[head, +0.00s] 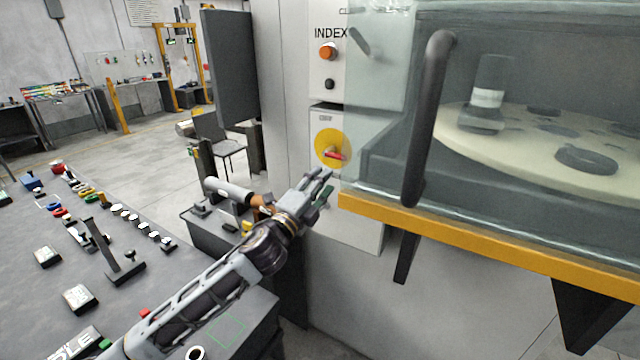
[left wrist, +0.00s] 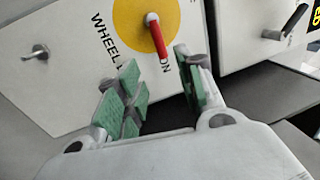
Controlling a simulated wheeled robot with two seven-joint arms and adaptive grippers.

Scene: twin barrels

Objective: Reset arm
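My left gripper (head: 322,188) is open and empty, just below and in front of a yellow disc (head: 327,143) on the white machine panel. A red-tipped lever (head: 335,155) sticks out from the disc. In the left wrist view, the red lever (left wrist: 157,36) on the yellow disc (left wrist: 140,20) lies just beyond the gap between the green-padded fingers of my left gripper (left wrist: 155,68). The lever appears apart from the fingers. Printed text around the disc is partly hidden by the fingers. My right gripper is not in view.
A glass guard with a dark handle (head: 428,120) and yellow lower rail (head: 480,232) stands right of the panel, covering a round pale table (head: 560,140). An orange INDEX button (head: 327,52) is above. A grey bench (head: 40,300) with small parts lies left.

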